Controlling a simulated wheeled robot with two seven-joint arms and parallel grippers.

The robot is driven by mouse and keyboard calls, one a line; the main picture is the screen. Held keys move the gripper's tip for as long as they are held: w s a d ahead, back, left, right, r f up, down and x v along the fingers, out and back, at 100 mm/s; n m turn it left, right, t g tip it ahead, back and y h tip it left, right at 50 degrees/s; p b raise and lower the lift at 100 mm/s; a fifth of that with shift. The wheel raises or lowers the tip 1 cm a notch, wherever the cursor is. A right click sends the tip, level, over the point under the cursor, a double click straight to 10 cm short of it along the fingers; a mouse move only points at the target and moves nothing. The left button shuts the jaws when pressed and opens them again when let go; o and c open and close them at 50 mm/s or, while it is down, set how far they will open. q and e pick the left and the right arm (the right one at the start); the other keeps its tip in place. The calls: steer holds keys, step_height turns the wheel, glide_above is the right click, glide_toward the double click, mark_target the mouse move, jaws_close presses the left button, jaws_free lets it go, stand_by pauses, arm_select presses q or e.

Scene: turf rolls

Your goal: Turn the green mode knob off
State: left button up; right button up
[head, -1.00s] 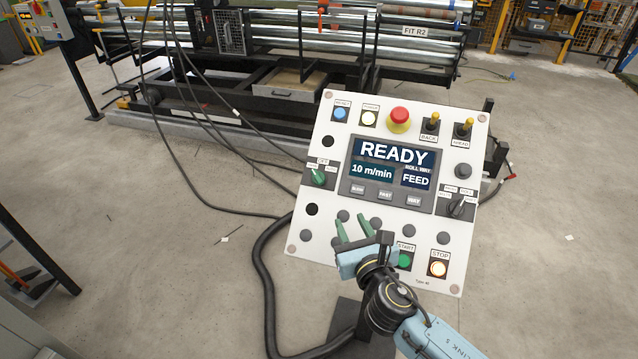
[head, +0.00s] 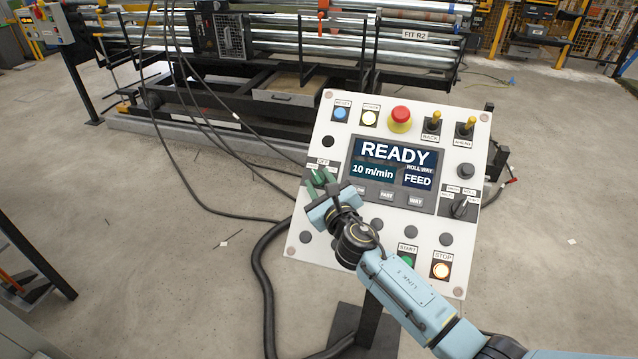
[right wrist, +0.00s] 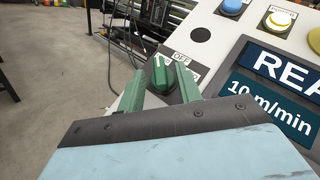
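The green mode knob (right wrist: 163,76) sits on the left side of the white control panel (head: 300,225). Its white pointer mark is toward the top in the right wrist view, with an OFF label (right wrist: 181,58) to the upper right of the knob. My right gripper (right wrist: 158,84) is open, with one green finger on each side of the knob. The right finger looks very close to it; I cannot tell if they touch. In the head view my right gripper (head: 320,186) covers much of the knob. My left gripper is out of view.
The panel's screen (head: 395,165) reads READY, 10 m/min and FEED. A red emergency button (head: 400,116), two toggle switches, a black selector knob (head: 459,207) and a lit STOP button (head: 441,270) surround it. A thick black cable (head: 262,275) runs down left of the panel.

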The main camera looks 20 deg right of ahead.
steer(key=shift+w, duration=0.55)
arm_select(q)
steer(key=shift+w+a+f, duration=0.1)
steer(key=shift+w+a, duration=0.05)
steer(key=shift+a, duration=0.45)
arm_select(e)
steer(key=c, duration=0.7)
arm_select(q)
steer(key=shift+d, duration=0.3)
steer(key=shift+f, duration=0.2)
